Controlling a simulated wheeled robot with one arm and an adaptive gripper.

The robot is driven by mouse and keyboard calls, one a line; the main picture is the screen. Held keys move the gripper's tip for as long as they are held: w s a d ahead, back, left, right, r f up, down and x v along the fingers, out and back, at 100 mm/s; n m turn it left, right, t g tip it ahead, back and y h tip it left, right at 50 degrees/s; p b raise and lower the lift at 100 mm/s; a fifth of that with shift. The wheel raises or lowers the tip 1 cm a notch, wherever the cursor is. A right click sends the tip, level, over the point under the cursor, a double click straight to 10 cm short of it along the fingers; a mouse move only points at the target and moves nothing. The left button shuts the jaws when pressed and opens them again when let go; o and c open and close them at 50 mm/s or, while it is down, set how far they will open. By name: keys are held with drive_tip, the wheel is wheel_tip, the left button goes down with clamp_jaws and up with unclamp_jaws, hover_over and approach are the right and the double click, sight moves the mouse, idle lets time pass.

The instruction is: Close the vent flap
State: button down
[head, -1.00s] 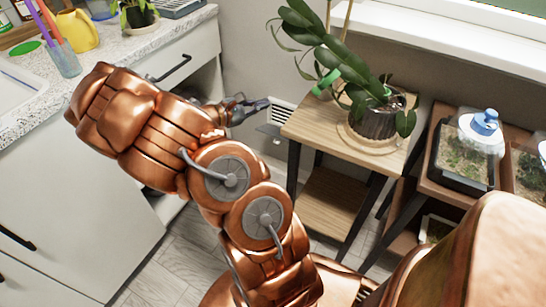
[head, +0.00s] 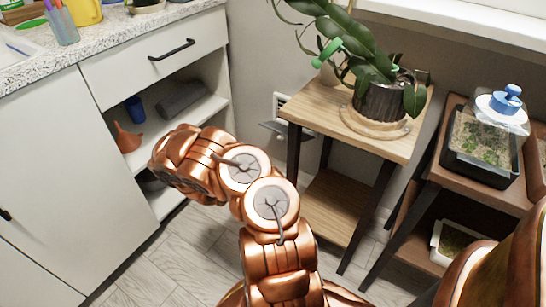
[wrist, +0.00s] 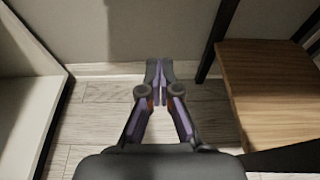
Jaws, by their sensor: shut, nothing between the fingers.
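The vent (head: 281,103) is a white slatted grille low on the wall, just left of the wooden plant stand, which partly hides it. Its grey flap (head: 274,127) sticks out from the wall below the slats, so the vent stands open. My gripper (wrist: 158,72) shows in the wrist view, with its fingertips together and nothing between them. It points toward the foot of the wall, over the floor between the cabinet and the stand. The vent and flap are not in the wrist view. In the head view my arm hides the gripper.
The plant stand (head: 322,107) carries a potted plant (head: 380,100); its lower shelf (wrist: 270,85) is right of my gripper. The open cabinet (head: 215,60) is on the left. A brown rack (head: 440,180) with a terrarium stands at right. Floor (wrist: 100,112) between is clear.

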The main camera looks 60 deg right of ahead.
sight(286, 134)
drive_tip(key=w+d+b, duration=0.1)
drive_tip(key=d+b, duration=0.3)
drive_tip(key=d, duration=0.6)
drive_tip(key=shift+w+d+r, duration=0.2)
drive_tip(key=shift+d+r, duration=0.05)
drive_tip(key=shift+r, duration=0.1)
